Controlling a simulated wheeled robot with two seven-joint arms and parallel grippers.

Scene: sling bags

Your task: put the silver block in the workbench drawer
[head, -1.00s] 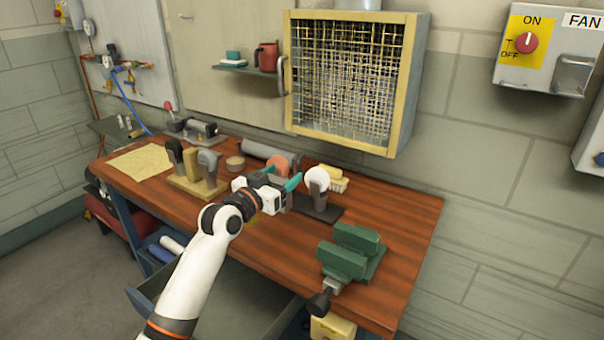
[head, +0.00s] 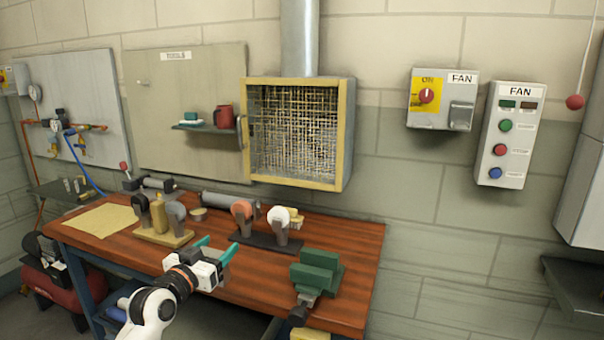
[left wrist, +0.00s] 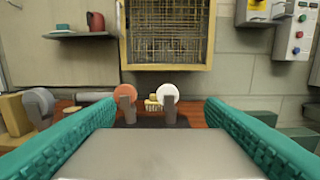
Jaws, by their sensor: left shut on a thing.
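The silver block (left wrist: 160,155) fills the space between the teal fingers of my left gripper in the left wrist view. In the head view, my left gripper (head: 216,249) is shut on the block, above the front part of the wooden workbench (head: 255,285). The block (head: 212,256) shows only as a small grey patch there. The workbench drawer (head: 225,320) is open below the front edge, partly hidden by my left arm and cut off by the picture's bottom edge. My right gripper is not in view.
A green vise (head: 318,270) stands on the bench right of my gripper. A yellow-framed filter box (head: 295,135) hangs on the wall.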

